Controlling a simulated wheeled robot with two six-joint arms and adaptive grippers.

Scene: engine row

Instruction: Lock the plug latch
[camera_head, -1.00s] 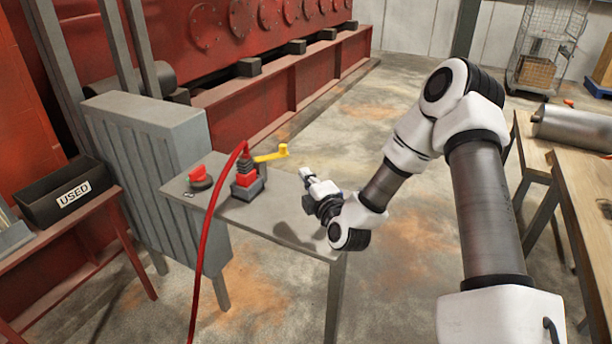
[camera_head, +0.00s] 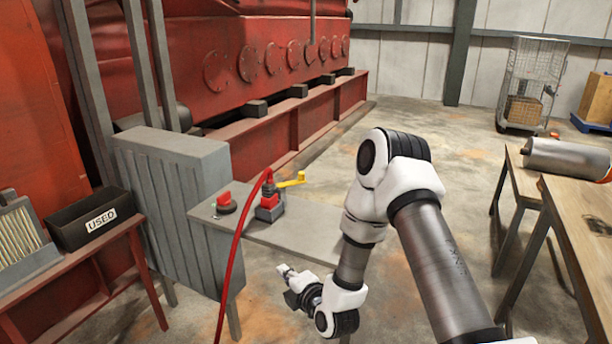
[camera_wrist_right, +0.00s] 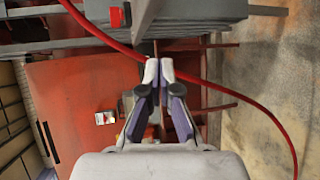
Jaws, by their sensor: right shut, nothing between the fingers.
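The red plug (camera_head: 268,194) sits upright in a dark grey socket (camera_head: 270,212) on a grey stand. Its yellow latch lever (camera_head: 291,180) sticks out to the right, slightly raised. A red cable (camera_head: 233,262) runs from the top of the plug down toward the floor. My right gripper (camera_head: 284,270) is at the stand's front edge, nearer to me than the plug and apart from it. In the right wrist view its fingertips (camera_wrist_right: 158,66) are together and empty, with the cable (camera_wrist_right: 212,86) passing by them. I cannot tell whether they touch the cable. My left gripper is out of view.
A red rotary knob (camera_head: 225,201) stands left of the plug on the grey stand (camera_head: 310,240). A grey ribbed cabinet (camera_head: 170,190) is at its left. A black USED bin (camera_head: 82,222) sits on a red bench. A wooden table (camera_head: 575,215) is at right.

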